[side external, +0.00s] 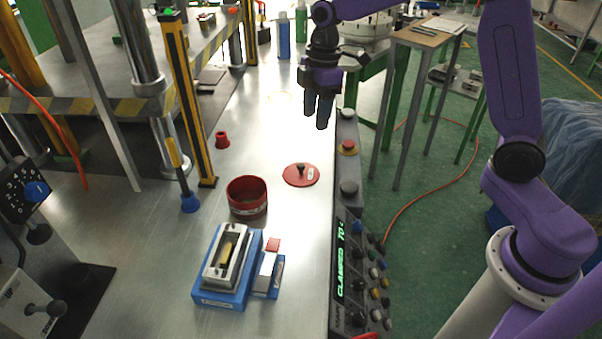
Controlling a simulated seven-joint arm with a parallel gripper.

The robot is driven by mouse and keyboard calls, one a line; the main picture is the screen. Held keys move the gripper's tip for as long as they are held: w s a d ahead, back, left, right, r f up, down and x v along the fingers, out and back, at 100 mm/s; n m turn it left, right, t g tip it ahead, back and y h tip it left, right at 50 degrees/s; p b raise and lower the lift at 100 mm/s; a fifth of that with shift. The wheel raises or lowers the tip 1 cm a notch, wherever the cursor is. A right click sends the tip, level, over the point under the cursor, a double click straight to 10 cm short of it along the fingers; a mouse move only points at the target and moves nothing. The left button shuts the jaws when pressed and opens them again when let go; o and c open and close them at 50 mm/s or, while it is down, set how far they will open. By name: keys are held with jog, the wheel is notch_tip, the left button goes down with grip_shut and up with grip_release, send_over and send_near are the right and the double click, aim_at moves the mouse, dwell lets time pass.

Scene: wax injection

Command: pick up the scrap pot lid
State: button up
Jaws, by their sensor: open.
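The scrap pot lid (299,177) is a flat red disc with a dark knob at its middle and a small pale label. It lies flat on the metal worktable. The red scrap pot (247,196) stands to its left, with its top open. My gripper (318,110) hangs above the table, beyond and a little right of the lid in the picture, with its two dark fingers pointing down. It is open, with nothing seen between the fingers, and it is apart from the lid.
A control panel (352,262) with knobs runs along the table's right edge. A blue fixture (222,290) with a metal mould stands in front of the pot. A yellow-black post (187,100) and a small red cup (222,140) are at left. The table (265,115) around the lid is clear.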

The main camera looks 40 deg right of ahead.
jog(key=w+d+f, duration=0.1)
jog(key=w+d, duration=0.2)
jog(key=w, duration=0.2)
send_over(301, 164)
jog(key=d, duration=0.1)
jog(key=shift+n, duration=0.3)
notch_tip(301, 164, down, 12)
jog(key=shift+d+f, duration=0.1)
jog(key=shift+d, duration=0.05)
jog(key=shift+s+a+f, duration=0.1)
jog(key=shift+a+f, duration=0.1)
jog(key=shift+f, duration=0.7)
jog(key=shift+w+a+f, duration=0.1)
jog(key=shift+a+f, duration=0.1)
jog(key=shift+f, duration=0.65)
jog(key=shift+s+a+f, duration=0.1)
jog(key=shift+a+f, duration=0.1)
jog(key=shift+f, duration=0.7)
grip_shut()
